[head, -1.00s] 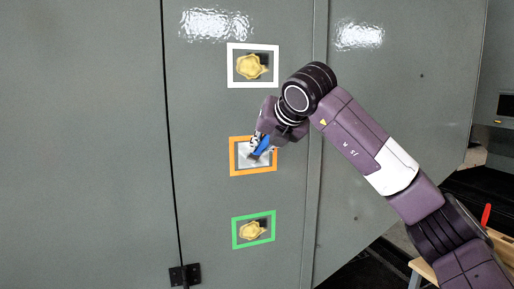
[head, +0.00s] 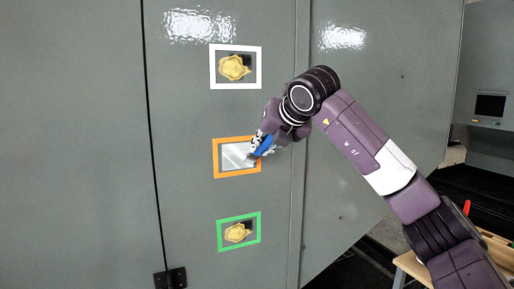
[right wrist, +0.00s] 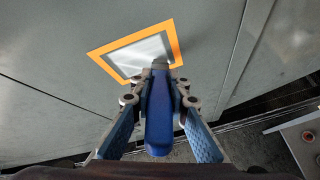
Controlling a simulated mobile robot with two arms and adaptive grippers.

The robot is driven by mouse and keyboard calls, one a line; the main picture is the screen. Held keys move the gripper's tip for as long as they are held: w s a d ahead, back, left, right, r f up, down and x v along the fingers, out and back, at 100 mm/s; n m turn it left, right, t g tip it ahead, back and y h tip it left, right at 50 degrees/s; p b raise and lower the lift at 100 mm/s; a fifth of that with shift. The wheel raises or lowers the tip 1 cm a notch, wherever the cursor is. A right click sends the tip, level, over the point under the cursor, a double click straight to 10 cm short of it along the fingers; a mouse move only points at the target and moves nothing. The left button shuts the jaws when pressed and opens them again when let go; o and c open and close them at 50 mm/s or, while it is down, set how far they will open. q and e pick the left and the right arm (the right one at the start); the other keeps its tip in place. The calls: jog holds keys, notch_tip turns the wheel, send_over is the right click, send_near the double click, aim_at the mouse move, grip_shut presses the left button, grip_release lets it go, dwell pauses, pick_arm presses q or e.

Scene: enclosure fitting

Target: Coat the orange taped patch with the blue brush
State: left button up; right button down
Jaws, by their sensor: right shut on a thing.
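The orange taped patch (head: 216,160) is a square frame of orange tape on the grey cabinet door. Its inside is pale silver-grey, and it also shows in the right wrist view (right wrist: 110,47). My right gripper (head: 262,141) is at the patch's right edge. It is shut on the blue brush (right wrist: 159,112), holding it by its blue handle between the two fingers. The brush's tip lies over the patch's lower right part in the wrist view; I cannot tell whether it touches. My left gripper is not in view.
A white taped frame (head: 213,68) above and a green taped frame (head: 220,236) below each surround a yellowish blotch. A door seam runs right of the frames. A hinge (head: 170,278) sits lower left. A red-handled thing (head: 467,207) stands by a wooden surface at right.

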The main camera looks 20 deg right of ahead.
jog(key=shift+d+r+p, duration=0.15)
jog(key=shift+d+p, duration=0.15)
jog(key=shift+d, duration=0.8)
jog(key=shift+a+r+p, duration=0.65)
jog(key=shift+r, duration=0.2)
jog(key=shift+a+r+p, duration=0.65)
jog(key=shift+r, duration=0.2)
jog(key=shift+a, duration=4)
jog(key=shift+d+b, duration=0.6)
jog(key=shift+d, duration=4.1)
jog(key=shift+p, duration=0.3)
jog(key=a, duration=0.9)
jog(key=shift+a+b, duration=0.15)
jog(key=shift+b, duration=0.25)
